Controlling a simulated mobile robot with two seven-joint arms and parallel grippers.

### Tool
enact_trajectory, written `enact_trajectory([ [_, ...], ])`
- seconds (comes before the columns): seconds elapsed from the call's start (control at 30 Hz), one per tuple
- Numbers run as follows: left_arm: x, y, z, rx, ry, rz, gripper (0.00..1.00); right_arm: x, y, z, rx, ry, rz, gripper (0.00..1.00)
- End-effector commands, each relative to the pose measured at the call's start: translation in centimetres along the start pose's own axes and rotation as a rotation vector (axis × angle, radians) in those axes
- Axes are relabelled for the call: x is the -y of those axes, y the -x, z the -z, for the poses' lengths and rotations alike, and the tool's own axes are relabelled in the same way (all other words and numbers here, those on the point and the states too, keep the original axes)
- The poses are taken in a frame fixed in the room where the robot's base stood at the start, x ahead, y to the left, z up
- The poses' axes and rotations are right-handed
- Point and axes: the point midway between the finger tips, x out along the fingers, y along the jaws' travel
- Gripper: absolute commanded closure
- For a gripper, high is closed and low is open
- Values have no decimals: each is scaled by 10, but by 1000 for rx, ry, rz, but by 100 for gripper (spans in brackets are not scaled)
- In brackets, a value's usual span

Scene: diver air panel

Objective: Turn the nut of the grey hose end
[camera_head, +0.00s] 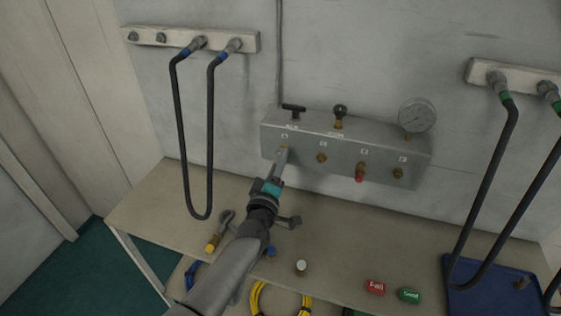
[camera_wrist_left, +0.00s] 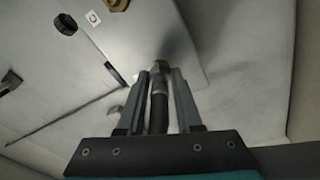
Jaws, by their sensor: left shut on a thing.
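My left gripper (camera_head: 283,158) is at the leftmost port. In the left wrist view, its two fingers (camera_wrist_left: 160,85) are shut around a dark grey hose end (camera_wrist_left: 158,108), which lies between them. The fingers and shadow hide how far the nut sits on the port. My right gripper is not in view.
Dark hoses (camera_head: 181,130) hang at the left. Red (camera_head: 375,288) and green (camera_head: 409,296) labelled pieces and a blue tray (camera_head: 480,280) lie on the bench (camera_head: 140,205).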

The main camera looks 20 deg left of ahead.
Motion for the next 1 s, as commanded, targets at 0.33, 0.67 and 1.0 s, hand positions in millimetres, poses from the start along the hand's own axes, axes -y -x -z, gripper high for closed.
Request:
enact_trajectory([
  [0.33, 8, 4, -4, 10, -79, 10, 100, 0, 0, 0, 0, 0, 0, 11],
  [0.67, 8, 4, -4, 10, -81, 10, 100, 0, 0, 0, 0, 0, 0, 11],
  [1.0, 5, 2, -2, 6, -80, 5, 36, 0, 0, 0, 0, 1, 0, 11],
])
